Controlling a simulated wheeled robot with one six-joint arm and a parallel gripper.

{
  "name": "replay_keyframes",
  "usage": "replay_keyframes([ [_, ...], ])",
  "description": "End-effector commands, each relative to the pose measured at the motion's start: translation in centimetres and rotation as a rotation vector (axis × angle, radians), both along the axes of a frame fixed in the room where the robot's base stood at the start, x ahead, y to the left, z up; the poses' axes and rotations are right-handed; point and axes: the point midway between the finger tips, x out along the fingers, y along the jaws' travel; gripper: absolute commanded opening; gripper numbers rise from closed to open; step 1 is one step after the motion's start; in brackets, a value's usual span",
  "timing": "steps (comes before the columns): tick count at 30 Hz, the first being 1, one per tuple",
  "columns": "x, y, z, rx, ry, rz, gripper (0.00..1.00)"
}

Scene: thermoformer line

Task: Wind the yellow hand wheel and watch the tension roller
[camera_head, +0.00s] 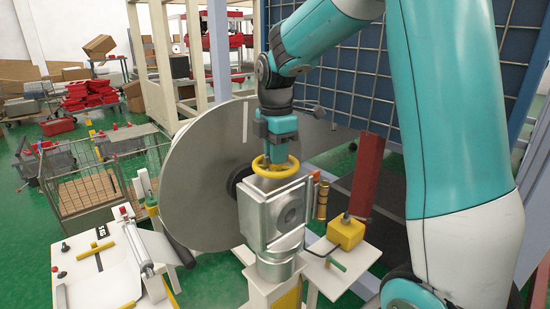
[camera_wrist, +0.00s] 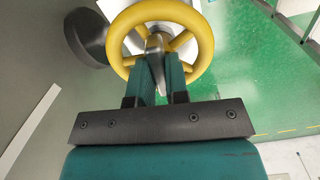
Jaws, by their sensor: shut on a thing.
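The yellow hand wheel (camera_head: 275,167) lies flat on top of a silver metal housing (camera_head: 262,212). My gripper (camera_head: 277,150) points down at the wheel's middle from above. In the wrist view its two teal fingers (camera_wrist: 160,78) are closed about a grey metal piece (camera_wrist: 157,45) at the wheel's hub, within the yellow rim (camera_wrist: 205,45). The fingers partly hide the hub and spokes. A pale roller (camera_head: 138,246) lies on the white bench at the left; I cannot tell whether it is the tension roller.
A large grey disc (camera_head: 205,165) stands behind the housing. A yellow block (camera_head: 346,232) and a tall dark red panel (camera_head: 366,178) stand on the small side shelf at the right. A wire cage cart (camera_head: 95,180) is at the left. Blue mesh (camera_head: 365,75) rises behind.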

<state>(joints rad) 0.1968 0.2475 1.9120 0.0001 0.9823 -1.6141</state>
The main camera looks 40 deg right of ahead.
Motion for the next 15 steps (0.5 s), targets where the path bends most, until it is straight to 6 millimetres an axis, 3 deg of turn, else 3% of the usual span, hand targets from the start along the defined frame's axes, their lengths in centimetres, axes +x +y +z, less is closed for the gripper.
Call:
replay_keyframes([
  [3, -0.01, 0.0, 0.06, 0.0, 0.001, 0.102, 0.0],
  [15, -0.01, 0.0, 0.11, 0.0, 0.0, 0.197, 0.0],
])
